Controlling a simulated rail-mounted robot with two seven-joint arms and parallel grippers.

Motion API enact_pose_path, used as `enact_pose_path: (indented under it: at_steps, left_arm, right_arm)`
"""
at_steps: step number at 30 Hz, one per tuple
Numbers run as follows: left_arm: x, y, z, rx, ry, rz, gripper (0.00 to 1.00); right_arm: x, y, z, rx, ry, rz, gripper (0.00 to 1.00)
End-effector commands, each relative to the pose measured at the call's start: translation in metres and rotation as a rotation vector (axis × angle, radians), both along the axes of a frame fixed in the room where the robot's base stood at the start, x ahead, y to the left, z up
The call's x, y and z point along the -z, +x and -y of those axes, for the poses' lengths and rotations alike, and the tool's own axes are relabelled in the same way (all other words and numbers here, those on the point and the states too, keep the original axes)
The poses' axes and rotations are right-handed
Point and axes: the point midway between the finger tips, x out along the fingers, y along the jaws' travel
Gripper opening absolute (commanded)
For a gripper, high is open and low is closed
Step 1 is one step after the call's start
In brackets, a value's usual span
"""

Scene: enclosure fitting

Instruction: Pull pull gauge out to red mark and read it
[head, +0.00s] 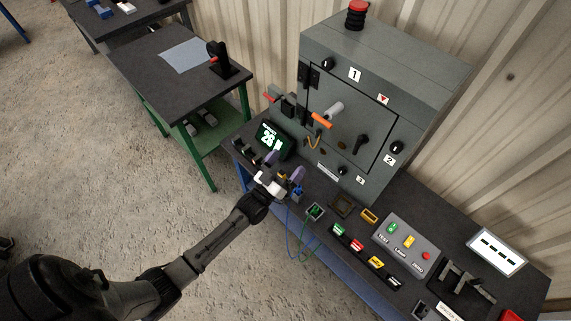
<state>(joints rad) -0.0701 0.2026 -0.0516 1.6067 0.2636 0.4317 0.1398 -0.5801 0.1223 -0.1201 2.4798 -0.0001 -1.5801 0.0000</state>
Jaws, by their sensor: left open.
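My left gripper (284,165) is open, its purple-tipped fingers apart above the bench's front left edge, just in front of a small display (272,139) with light digits that look like "26". I cannot tell for sure which part is the pull gauge. A grey cylinder (334,108) with an orange bar (321,121) sticks out from the grey cabinet's (395,70) door. A red-tipped lever (269,97) sits on a dark fitting at the cabinet's left side. No red mark can be made out. My right gripper is out of view.
A button panel (406,243), several coloured connectors and a white plate (497,251) occupy the bench's right part. Thin blue and green wires hang over the front edge. A separate table (150,62) with a black stand is at left. Open floor lies between.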

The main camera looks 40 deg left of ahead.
Motion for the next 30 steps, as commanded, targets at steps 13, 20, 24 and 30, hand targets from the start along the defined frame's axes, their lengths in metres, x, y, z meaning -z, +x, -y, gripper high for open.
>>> enact_pose_path:
  at_steps: [13,20,24,30]
  left_arm:
    - [0.001,-0.002,0.000,0.000,0.000,0.001,1.00]
    - [0.001,-0.002,0.000,-0.002,0.006,0.000,1.00]
    - [0.015,0.003,0.001,-0.002,0.026,-0.090,1.00]
    - [0.066,0.010,0.007,0.019,0.105,-0.439,1.00]
  right_arm:
    - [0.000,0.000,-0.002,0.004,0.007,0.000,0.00]
    - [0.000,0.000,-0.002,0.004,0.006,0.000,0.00]
    - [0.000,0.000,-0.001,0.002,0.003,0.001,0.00]
    - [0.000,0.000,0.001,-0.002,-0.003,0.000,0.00]
